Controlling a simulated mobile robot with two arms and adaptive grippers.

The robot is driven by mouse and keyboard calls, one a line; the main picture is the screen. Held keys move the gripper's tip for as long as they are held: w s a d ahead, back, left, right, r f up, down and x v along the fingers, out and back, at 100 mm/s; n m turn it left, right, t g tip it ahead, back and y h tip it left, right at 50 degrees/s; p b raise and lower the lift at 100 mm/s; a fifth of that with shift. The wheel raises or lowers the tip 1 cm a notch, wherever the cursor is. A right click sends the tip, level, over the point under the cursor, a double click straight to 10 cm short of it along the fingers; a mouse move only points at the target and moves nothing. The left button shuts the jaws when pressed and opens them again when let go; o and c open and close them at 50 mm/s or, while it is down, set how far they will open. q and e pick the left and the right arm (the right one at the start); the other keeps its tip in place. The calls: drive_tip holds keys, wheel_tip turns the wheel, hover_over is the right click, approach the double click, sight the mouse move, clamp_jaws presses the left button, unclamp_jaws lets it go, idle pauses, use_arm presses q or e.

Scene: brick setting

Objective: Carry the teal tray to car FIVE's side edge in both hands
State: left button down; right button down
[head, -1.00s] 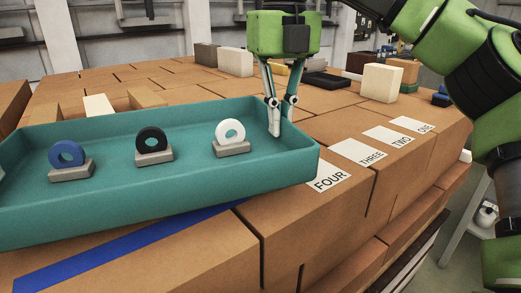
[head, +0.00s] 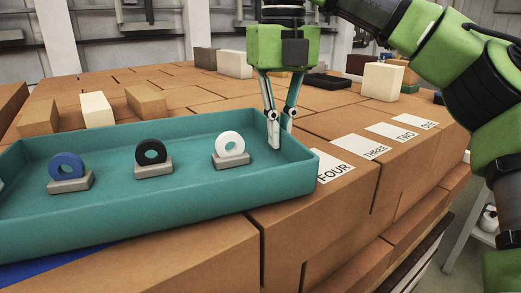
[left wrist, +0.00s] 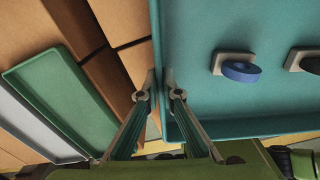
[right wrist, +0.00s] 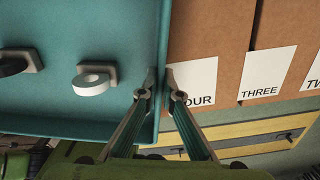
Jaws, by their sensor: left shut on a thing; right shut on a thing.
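The teal tray (head: 200,212) spans the left and middle of the head view, above the brown blocks; I cannot tell whether it touches them. It carries blue (head: 66,166), black (head: 151,151) and white (head: 229,143) rings, each upright on a grey stand. My right gripper (head: 280,131) is shut on the tray's right end wall; the right wrist view also shows this grip (right wrist: 160,80). My left gripper (left wrist: 160,80) is shut on the opposite end wall in the left wrist view. It is not clearly visible in the head view. No label FIVE shows.
Labels FOUR (head: 334,168), THREE (head: 361,146), TWO (head: 392,132) and ONE (head: 416,123) line the right edge of the brown blocks. A blue strip (head: 40,272) shows below the tray. Loose blocks (head: 97,109) stand behind it. A green tray (left wrist: 60,105) lies beside my left gripper.

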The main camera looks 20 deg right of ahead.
use_arm(q)
drive_tip(key=shift+a+f+b, duration=0.1)
drive_tip(key=shift+f+b, duration=0.35)
drive_tip(key=shift+f, duration=0.15)
use_arm(e)
drive_tip(key=shift+f, duration=0.65)
use_arm(q)
drive_tip(key=c, duration=2.2)
unclamp_jaws()
drive_tip(key=shift+r, duration=0.1)
drive_tip(key=shift+c, duration=0.2)
use_arm(e)
drive_tip(key=c, duration=2.2)
unclamp_jaws()
drive_tip(key=shift+r, duration=0.15)
drive_tip(key=shift+c, duration=0.2)
use_arm(q)
drive_tip(key=shift+r, duration=0.1)
drive_tip(key=shift+r, duration=3.6)
use_arm(e)
drive_tip(key=shift+r, duration=3.75)
use_arm(q)
drive_tip(key=shift+s, duration=0.1)
